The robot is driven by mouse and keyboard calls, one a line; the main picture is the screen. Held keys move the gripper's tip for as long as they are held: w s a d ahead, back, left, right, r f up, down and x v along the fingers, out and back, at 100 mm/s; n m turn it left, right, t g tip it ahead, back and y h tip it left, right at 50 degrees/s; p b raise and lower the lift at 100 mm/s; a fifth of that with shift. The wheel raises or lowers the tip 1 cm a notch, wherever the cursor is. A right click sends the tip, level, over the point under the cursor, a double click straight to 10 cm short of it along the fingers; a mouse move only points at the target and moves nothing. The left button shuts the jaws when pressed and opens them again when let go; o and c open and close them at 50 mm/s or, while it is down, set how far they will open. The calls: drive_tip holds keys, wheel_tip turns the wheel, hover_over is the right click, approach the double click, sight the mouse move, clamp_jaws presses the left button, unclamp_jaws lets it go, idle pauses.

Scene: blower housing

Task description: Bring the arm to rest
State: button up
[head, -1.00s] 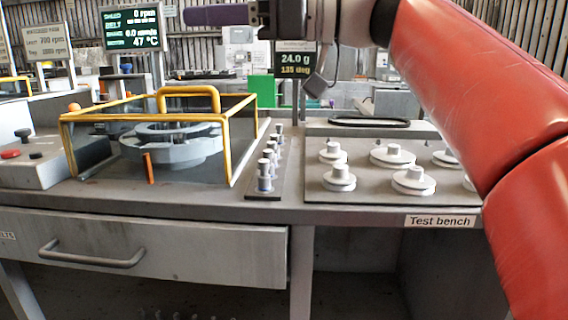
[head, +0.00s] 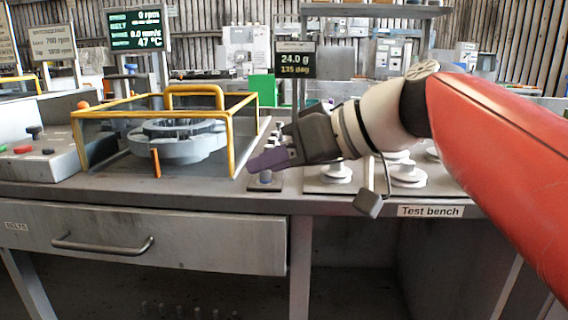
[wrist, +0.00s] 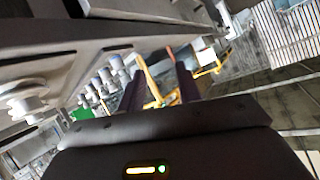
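My red arm (head: 500,150) reaches in from the right of the head view, over the right part of the test bench (head: 345,207). My gripper (head: 268,162) points left and slightly down, in front of the row of small posts near the bench's front edge. In the wrist view its two purple fingers (wrist: 158,90) stand apart, with the yellow guard frame (wrist: 152,88) showing beyond and between them. Nothing is held between them. The head view does not show whether the fingertips touch anything.
The yellow guard frame (head: 232,140) surrounds a grey ring-shaped housing (head: 178,140) left of my gripper. Grey stepped discs (head: 408,173) sit on a plate under my arm. A control box (head: 40,150) stands at the left. A closed drawer (head: 150,238) is below the bench top.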

drive_tip(key=s+d+f+m+h, duration=0.3)
drive_tip(key=d+f, duration=0.2)
drive_tip(key=f, duration=0.4)
drive_tip(key=s+d+f+m+h, duration=0.3)
drive_tip(key=d+f, duration=0.3)
drive_tip(key=f, duration=0.4)
drive_tip(key=s+d+f+m+h, duration=0.3)
drive_tip(key=s+d+f+h, duration=0.2)
drive_tip(key=f, duration=0.4)
drive_tip(key=shift+s+d+f, duration=0.2)
drive_tip(key=shift+s+f, duration=0.05)
drive_tip(key=shift+f, duration=0.1)
drive_tip(key=shift+a, duration=0.1)
